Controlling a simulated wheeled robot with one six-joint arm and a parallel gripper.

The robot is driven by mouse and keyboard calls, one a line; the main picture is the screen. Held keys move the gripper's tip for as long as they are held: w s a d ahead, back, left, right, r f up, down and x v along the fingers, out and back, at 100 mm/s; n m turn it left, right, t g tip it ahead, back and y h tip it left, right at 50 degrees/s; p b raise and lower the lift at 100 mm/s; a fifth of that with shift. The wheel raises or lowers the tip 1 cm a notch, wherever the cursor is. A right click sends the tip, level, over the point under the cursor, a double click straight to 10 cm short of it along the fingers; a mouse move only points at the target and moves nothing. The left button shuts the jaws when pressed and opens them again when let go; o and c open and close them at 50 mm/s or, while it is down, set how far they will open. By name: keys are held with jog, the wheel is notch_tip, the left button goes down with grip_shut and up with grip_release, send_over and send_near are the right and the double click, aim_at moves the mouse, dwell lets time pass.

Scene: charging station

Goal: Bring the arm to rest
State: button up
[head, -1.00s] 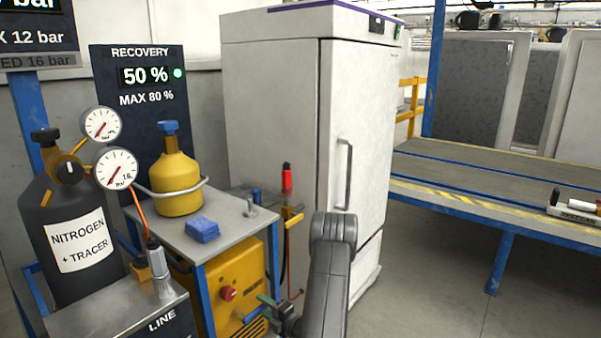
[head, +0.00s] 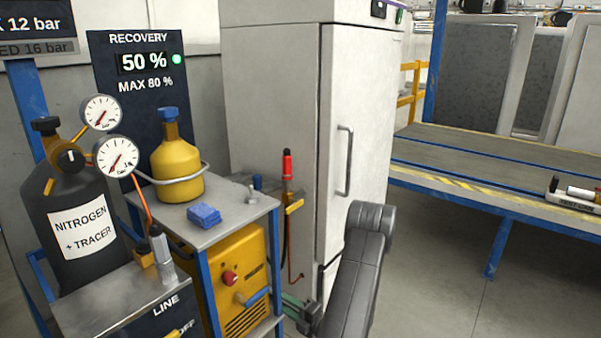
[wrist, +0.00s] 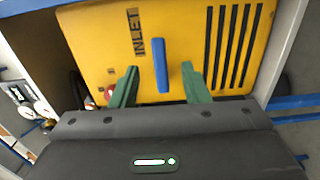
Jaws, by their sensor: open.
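My gripper (head: 297,305) shows low in the head view, to the right of the yellow recovery machine (head: 232,268), with my grey arm link beside it. In the wrist view its two green fingers (wrist: 160,67) are spread apart and hold nothing. A blue lever handle (wrist: 161,66) on the machine's yellow face appears between the fingers in that picture. In the head view the same blue handle (head: 256,297) stands clear of the fingers, with a gap.
A trolley (head: 235,225) carries a yellow cylinder (head: 178,172) and a blue block (head: 204,214). A black nitrogen cylinder (head: 70,220) stands left. A white cabinet (head: 275,90) is behind my arm. A long bench (head: 470,180) is at right, with open floor before it.

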aim_at(267, 289)
jog(key=b+x, duration=0.1)
jog(key=x, duration=0.9)
jog(key=shift+w, duration=0.1)
jog(key=shift+w+a+r, duration=0.1)
jog(key=shift+a+r, duration=0.05)
jog(key=shift+r+n, duration=0.45)
jog(key=shift+n, duration=0.35)
